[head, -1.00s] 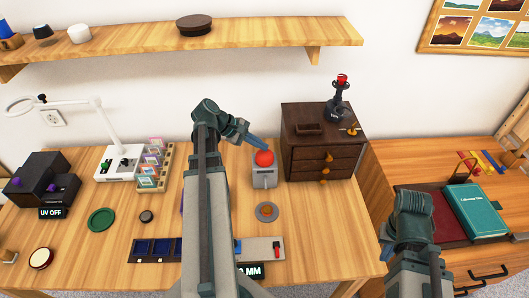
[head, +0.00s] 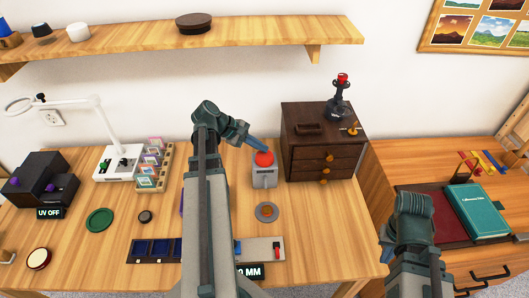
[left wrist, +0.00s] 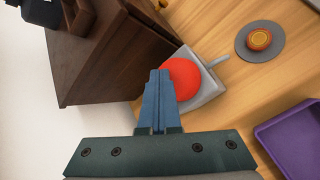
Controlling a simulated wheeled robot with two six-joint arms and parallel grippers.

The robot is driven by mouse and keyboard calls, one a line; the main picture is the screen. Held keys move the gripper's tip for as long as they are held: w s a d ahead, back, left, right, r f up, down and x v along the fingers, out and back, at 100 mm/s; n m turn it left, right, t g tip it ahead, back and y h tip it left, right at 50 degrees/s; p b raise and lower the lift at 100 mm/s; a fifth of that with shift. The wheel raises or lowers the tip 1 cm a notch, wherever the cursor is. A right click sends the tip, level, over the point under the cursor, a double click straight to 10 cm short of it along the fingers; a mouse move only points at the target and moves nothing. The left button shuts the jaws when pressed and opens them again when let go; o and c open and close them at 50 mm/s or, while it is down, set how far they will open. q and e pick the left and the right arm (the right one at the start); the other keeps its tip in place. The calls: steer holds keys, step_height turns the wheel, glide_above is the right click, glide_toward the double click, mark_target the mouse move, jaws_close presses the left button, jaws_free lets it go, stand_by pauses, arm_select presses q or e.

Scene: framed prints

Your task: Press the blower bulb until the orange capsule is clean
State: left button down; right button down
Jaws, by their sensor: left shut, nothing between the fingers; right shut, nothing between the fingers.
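The blower is a grey box (head: 264,179) with a red bulb (head: 264,159) on top, left of the dark drawer cabinet. The bulb also shows in the left wrist view (left wrist: 182,79). The orange capsule (left wrist: 259,39) lies on a round grey dish (left wrist: 243,54); in the head view the dish (head: 258,214) stands in front of the blower. My left gripper (head: 264,150) is shut and empty, its tips at the bulb; I cannot tell whether they press it. My right gripper (head: 386,246) is shut and empty at the table's right side, far from the blower.
The drawer cabinet (head: 322,158) stands close right of the blower. A purple tray (left wrist: 290,137) lies near the dish. A white magnifier lamp (head: 121,163), a green disc (head: 100,220) and a black UV box (head: 38,183) are at left. A teal book (head: 478,211) lies on the right table.

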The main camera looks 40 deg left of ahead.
mark_target(260, 153)
arm_select(q)
steer(key=shift+f+b, duration=0.5)
steer(key=shift+f, duration=0.1)
stand_by(0.3)
steer(key=shift+r, duration=0.15)
steer(key=shift+r+p, duration=1.4)
steer(key=shift+p, duration=0.1)
step_height(260, 153, up, 5)
steer(key=p, duration=0.5)
stand_by(0.9)
